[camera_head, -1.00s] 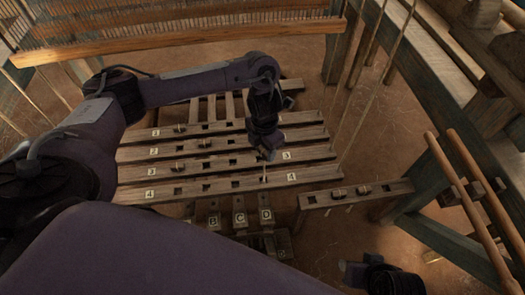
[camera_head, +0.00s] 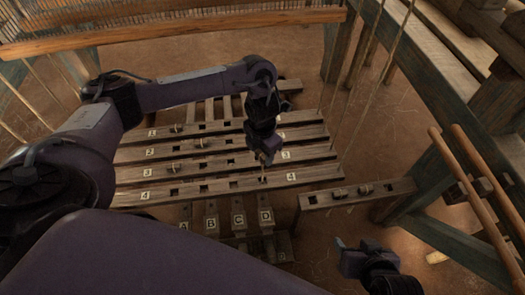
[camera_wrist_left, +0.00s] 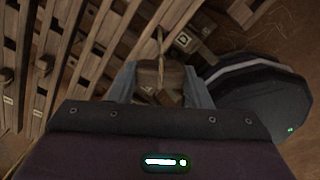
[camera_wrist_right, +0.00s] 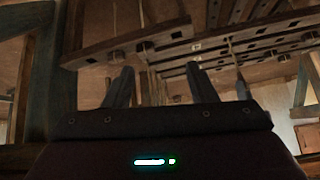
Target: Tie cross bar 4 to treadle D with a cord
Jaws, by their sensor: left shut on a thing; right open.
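Cross bar 4 (camera_head: 320,174) is the nearest of several slotted bars in the head view, with a "4" label near each end. Treadle D (camera_head: 266,228), marked "D", lies below it and also shows in the left wrist view (camera_wrist_left: 190,45). My left gripper (camera_head: 265,160) is just above the right part of cross bar 4. It is shut on a small wooden toggle (camera_wrist_left: 160,75), from which a thin cord (camera_wrist_left: 160,40) runs. The cord's far end is unclear. My right gripper (camera_head: 341,245) is open and empty, right of the treadles.
A short bar (camera_head: 320,199) with two wooden toggles stands right of cross bar 4. Treadle C (camera_head: 239,226) lies left of treadle D. Vertical cords and the loom's wooden frame (camera_head: 435,232) stand at the right. Brown floor is open around my right gripper.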

